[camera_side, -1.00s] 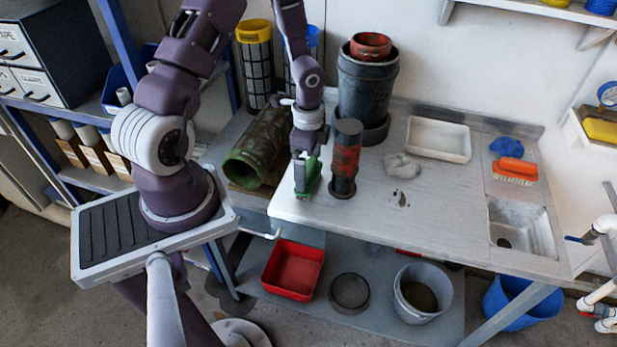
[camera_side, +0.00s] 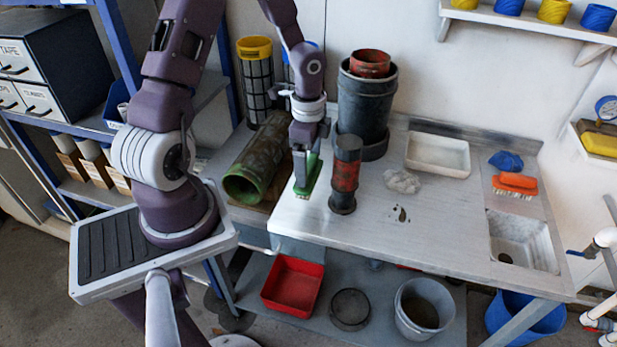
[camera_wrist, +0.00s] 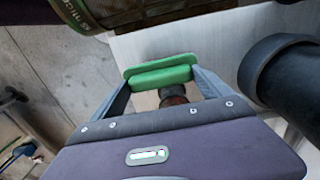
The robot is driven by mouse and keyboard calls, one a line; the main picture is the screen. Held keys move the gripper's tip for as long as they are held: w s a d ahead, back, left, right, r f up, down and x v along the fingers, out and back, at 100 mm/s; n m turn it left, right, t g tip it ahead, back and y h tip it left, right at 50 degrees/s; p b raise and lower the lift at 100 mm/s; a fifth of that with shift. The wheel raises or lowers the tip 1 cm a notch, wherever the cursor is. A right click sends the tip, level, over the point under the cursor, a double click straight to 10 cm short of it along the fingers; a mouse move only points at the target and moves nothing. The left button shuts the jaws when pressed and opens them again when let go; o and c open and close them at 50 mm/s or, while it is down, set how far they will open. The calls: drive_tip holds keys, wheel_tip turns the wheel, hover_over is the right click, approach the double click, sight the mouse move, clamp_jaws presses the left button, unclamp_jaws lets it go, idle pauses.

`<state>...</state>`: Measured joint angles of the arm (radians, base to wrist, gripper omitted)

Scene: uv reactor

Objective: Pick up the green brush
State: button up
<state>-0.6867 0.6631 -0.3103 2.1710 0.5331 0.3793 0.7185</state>
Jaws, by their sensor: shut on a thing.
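The green brush (camera_side: 312,172) is held near the front left of the metal bench, just left of the red and black cylinder (camera_side: 345,174). My gripper (camera_side: 304,178) points down and its fingers are shut on the brush. Pale bristles show at the brush's lower end in the side view. In the wrist view, the green brush (camera_wrist: 160,74) lies crosswise between the two fingertips of my gripper (camera_wrist: 162,82). I cannot tell whether the bristles touch the bench or hang just above it.
A mesh-covered green tube (camera_side: 258,165) lies to the left of the brush. A tall dark container (camera_side: 364,100) stands behind the cylinder. A grey lump (camera_side: 402,181), a white tray (camera_side: 437,154) and an orange brush (camera_side: 515,183) are farther right.

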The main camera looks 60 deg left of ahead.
sight(309, 165)
wheel_tip(309, 165, up, 22)
